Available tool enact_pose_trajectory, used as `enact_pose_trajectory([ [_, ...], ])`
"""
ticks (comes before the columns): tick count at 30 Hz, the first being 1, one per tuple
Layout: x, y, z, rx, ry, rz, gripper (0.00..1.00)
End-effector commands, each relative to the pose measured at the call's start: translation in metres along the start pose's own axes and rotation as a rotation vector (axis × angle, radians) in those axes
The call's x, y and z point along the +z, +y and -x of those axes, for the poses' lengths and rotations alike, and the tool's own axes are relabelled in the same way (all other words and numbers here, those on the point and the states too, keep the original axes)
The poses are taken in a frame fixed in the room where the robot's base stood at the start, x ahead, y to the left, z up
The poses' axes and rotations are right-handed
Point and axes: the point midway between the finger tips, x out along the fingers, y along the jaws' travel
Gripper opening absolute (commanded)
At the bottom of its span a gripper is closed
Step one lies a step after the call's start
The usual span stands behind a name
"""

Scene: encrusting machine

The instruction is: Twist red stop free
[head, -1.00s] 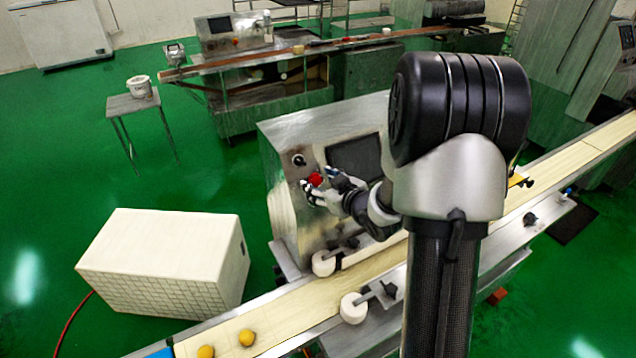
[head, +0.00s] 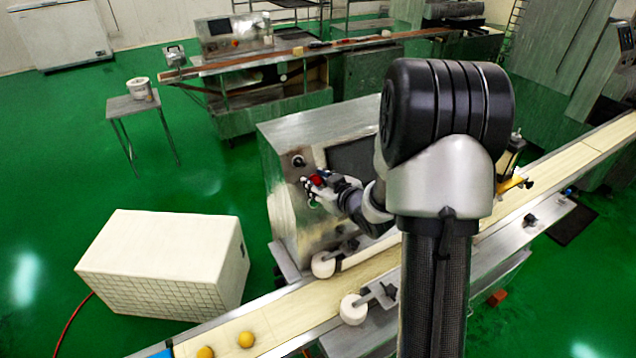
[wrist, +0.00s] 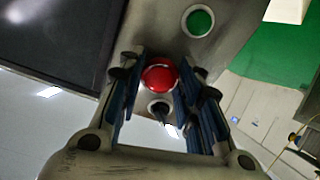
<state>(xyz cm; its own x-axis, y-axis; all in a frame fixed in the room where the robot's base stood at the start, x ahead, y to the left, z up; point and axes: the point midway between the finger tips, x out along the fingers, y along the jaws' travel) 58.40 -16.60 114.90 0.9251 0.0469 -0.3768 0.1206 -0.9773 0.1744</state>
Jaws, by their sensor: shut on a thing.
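The red stop (wrist: 160,74) is a round red button on the machine's metal panel, between my gripper's two fingers in the wrist view. It shows in the head view (head: 318,180) as a small red patch, partly covered by the fingers. My gripper (wrist: 160,82) is shut on the red stop, with one blue-lined finger on each side. In the head view my gripper (head: 313,187) is at the panel's face. The wrist view does not clearly show the contact edges or how far the button has turned.
A green button (wrist: 198,21) and a dark knob (wrist: 159,111) lie on either side of the stop. A dark screen (wrist: 55,40) is beside them. A conveyor (head: 280,310) carrying yellow balls runs in front of the machine. A white box (head: 160,262) stands on the floor at left.

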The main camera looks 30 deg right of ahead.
Motion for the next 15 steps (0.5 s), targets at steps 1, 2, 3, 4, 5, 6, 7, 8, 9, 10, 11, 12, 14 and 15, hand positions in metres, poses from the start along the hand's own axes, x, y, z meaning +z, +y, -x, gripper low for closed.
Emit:
enact_pose_trajectory([
  [1,0.0000,0.0000,0.0001,0.000,0.000,0.000,0.17],
  [2,0.0000,0.0000,0.0001,0.000,0.000,0.000,0.15],
  [3,-0.0001,0.0000,0.0001,0.000,0.000,0.000,0.12],
  [4,-0.0001,0.0000,0.0001,0.000,0.000,0.000,0.10],
  [5,-0.0001,0.0000,0.0001,0.000,0.000,0.000,0.08],
  [6,-0.0001,0.0000,0.0001,0.000,0.000,0.000,0.08],
  [7,-0.0001,0.0000,0.0001,0.000,0.000,-0.001,0.08],
  [8,-0.0001,0.0000,0.0001,0.000,0.000,-0.002,0.08],
  [9,-0.0001,0.0000,0.0001,0.000,0.000,-0.006,0.08],
  [10,-0.0001,0.0000,0.0001,0.001,0.000,-0.010,0.08],
  [11,-0.0001,0.0000,0.0001,0.001,0.000,-0.016,0.08],
  [12,-0.0002,-0.0001,0.0001,0.002,0.000,-0.025,0.08],
  [14,-0.0002,-0.0002,0.0001,0.003,0.000,-0.043,0.08],
  [15,-0.0002,-0.0003,0.0001,0.004,0.000,-0.061,0.08],
])
